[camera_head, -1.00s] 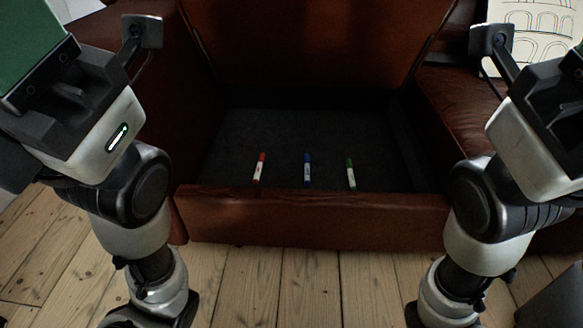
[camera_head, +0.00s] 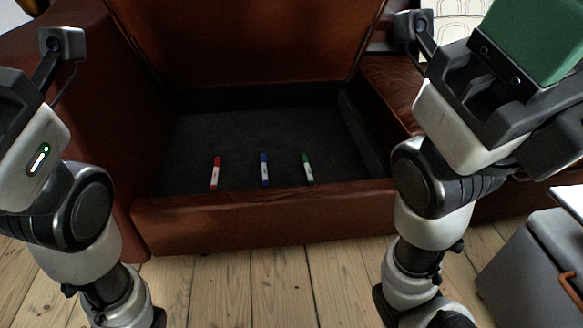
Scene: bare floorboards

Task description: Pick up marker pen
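Three marker pens lie apart in a row on the dark floor of an open brown leather storage compartment (camera_head: 270,222). They are a red-capped pen (camera_head: 215,174), a blue-capped pen (camera_head: 264,170) and a green-capped pen (camera_head: 307,169), each with a white label. I cannot tell whether either gripper is open or shut.
The compartment's lid (camera_head: 245,40) stands raised behind the pens. Its front wall rises between me and them. A grey box (camera_head: 530,265) with an orange-brown handle stands at the lower right. The floorboards (camera_head: 270,285) in front are clear.

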